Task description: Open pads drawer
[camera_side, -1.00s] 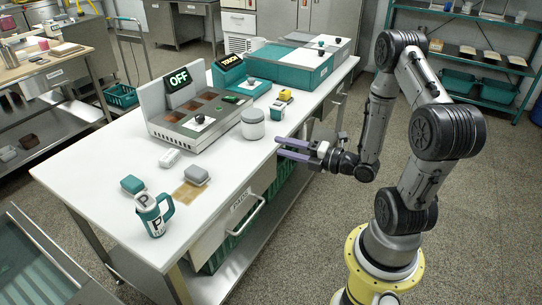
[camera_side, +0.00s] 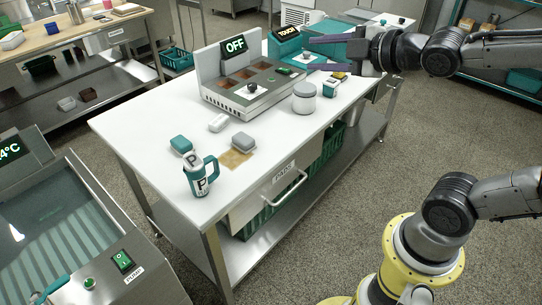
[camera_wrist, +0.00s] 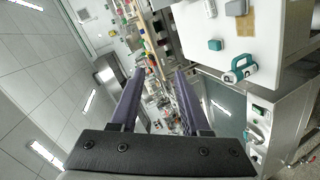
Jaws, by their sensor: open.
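The pads drawer (camera_side: 252,212) is under the near end of the white table in the side view. Its label reads PADS, though it is small. Its front looks shut, with a silver bar handle (camera_side: 292,188) sticking out. My gripper (camera_side: 307,53) is up at the top right, over the far part of the table and well away from the handle. Its two purple fingers are apart with nothing between them. The wrist view also shows the empty fingers (camera_wrist: 160,74), pointing out across the room; I cannot make out the drawer front there.
Floor in front of the drawer is clear.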

